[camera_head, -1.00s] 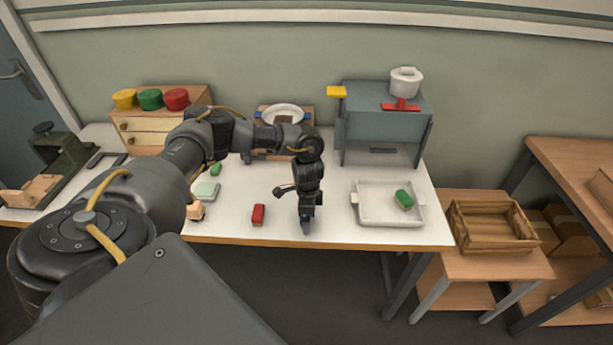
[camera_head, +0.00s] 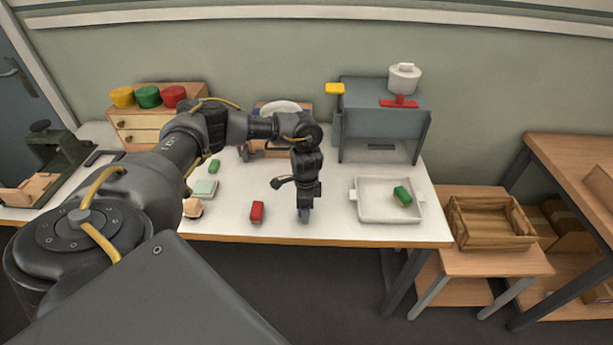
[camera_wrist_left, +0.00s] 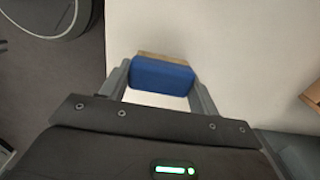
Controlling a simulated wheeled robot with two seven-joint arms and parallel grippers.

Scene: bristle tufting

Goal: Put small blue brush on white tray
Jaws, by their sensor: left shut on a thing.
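The small blue brush (camera_wrist_left: 162,76) is between the two fingers of my left gripper (camera_wrist_left: 163,85) in the left wrist view, with a tan strip along its far edge. My left gripper (camera_head: 305,212) is shut on it, pointing down near the table's front edge in the head view. The brush shows there only as a small blue patch (camera_head: 305,214) at the fingertips. The white tray (camera_head: 374,213) stands to the right of the gripper, with a green brush (camera_head: 402,195) in its right part. My right gripper is not in view.
A red brush (camera_head: 257,212) lies left of the gripper. A small green brush (camera_head: 214,166) and a pale green block (camera_head: 205,188) lie further left. A grey machine (camera_head: 385,125) stands behind the tray. A wooden crate (camera_head: 490,222) sits on a lower stand at right.

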